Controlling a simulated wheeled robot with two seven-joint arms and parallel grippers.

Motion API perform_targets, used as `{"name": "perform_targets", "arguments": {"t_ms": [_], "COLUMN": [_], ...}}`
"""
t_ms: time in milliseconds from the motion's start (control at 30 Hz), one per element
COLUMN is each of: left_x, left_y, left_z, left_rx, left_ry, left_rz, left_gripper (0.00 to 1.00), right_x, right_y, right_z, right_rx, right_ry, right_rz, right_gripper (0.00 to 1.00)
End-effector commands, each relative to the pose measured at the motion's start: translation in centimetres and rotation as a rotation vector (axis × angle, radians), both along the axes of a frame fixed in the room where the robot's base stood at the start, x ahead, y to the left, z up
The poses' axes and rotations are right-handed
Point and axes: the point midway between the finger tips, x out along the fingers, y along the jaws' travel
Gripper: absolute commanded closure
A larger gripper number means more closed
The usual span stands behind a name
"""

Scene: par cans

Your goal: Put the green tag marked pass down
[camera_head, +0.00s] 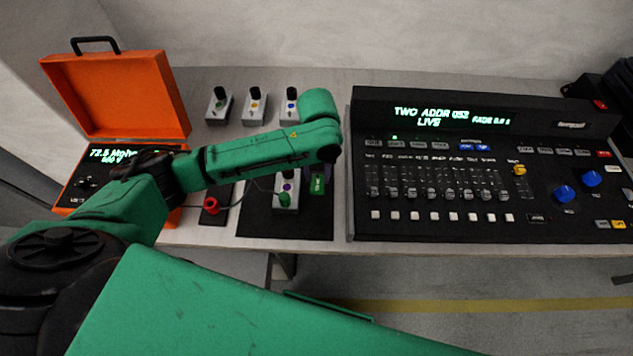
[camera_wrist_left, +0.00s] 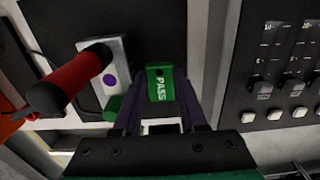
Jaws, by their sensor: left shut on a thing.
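The green tag (camera_head: 317,185) marked PASS is at the right part of the dark mat (camera_head: 262,225), left of the black console. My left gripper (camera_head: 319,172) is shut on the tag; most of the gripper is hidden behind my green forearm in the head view. I cannot tell whether the tag touches the mat. My right gripper is not in view.
A grey box with a purple dot (camera_wrist_left: 110,75) stands left of the tag, with a red-and-black plug (camera_wrist_left: 70,82) nearby. The lighting console (camera_head: 440,235) lies close on the right. An open orange case (camera_head: 120,95) and several small boxes (camera_head: 255,107) stand farther left and back.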

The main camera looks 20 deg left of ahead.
Motion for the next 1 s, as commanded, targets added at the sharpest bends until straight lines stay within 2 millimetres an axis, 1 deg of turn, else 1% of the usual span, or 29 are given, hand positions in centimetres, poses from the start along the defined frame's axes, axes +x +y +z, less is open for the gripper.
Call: {"name": "perform_targets", "arguments": {"t_ms": [100,200,267,567,600,667,700,1000], "left_x": [-0.1,-0.1,0.0,0.0,0.0,0.0,0.0,0.0], "left_y": [0.0,0.0,0.0,0.0,0.0,0.0,0.0,0.0], "left_z": [-1.9,-3.9,-4.6,-5.0,-5.1,-5.1,-5.1,-4.8], "left_rx": [0.0,0.0,0.001,0.0,-0.001,-0.001,-0.001,0.0], "left_ry": [0.002,0.002,0.0,-0.002,-0.001,-0.001,-0.001,-0.002], "left_rz": [-0.001,0.001,0.001,0.0,0.0,0.0,0.0,0.0], "left_gripper": [1.0,1.0,1.0,1.0,0.55,0.32,0.29,0.29], "right_x": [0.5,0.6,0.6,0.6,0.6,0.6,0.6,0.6], "right_y": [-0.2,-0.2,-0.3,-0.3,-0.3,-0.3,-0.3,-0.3], "right_z": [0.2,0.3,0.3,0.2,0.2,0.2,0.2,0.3], "right_rx": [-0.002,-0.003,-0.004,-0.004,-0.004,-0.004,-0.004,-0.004], "right_ry": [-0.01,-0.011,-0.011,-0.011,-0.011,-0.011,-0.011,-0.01], "right_rz": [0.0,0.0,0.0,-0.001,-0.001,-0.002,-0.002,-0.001], "right_gripper": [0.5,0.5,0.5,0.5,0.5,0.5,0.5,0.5]}}
